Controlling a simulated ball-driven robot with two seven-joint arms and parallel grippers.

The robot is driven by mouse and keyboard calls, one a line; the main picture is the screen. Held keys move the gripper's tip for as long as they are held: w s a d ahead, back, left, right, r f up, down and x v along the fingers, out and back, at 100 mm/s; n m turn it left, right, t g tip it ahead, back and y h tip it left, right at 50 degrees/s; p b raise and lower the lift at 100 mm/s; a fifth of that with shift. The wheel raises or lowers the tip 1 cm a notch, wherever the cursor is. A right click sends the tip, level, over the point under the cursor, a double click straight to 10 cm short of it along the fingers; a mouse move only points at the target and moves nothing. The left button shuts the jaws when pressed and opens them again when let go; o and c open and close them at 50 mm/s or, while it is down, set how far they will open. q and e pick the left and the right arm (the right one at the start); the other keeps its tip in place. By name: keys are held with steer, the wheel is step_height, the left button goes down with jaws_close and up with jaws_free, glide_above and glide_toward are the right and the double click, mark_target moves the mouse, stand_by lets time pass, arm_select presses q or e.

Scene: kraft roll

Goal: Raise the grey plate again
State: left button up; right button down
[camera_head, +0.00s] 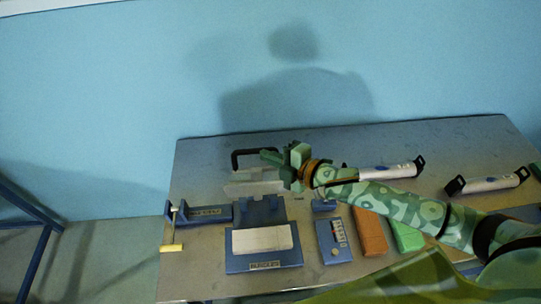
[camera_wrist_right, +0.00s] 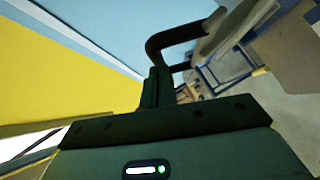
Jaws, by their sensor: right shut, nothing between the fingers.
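The grey plate (camera_head: 243,190) stands behind the blue base (camera_head: 263,264), with a black handle (camera_head: 236,158) at its top. A pale block (camera_head: 262,239) lies on the blue base in front of it. My right gripper (camera_head: 268,156) is shut and empty beside the right part of the handle, and my arm comes in from the right. In the right wrist view the shut fingers (camera_wrist_right: 158,88) are close to the black handle (camera_wrist_right: 178,38); I cannot tell whether they touch it. My left gripper is not in view.
A blue clamp (camera_head: 210,214) with a yellow handle (camera_head: 172,248) is at the table's left edge. A blue box with buttons (camera_head: 331,243), an orange block (camera_head: 369,232) and a green block (camera_head: 407,237) lie to the right. White cylinders with black ends (camera_head: 392,171) (camera_head: 492,183) lie farther right.

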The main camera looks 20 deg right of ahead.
mark_target(270, 149)
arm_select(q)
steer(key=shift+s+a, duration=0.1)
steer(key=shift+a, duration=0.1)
arm_select(e)
steer(key=shift+w+r, duration=0.15)
steer(key=shift+w, duration=0.1)
steer(key=w, duration=0.2)
steer(key=w+d, duration=0.1)
steer(key=shift+r, duration=0.3)
steer(key=shift+s+a, duration=0.1)
arm_select(q)
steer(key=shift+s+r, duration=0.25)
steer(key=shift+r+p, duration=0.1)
steer(key=shift+p, duration=0.25)
arm_select(e)
steer(key=shift+r, duration=0.1)
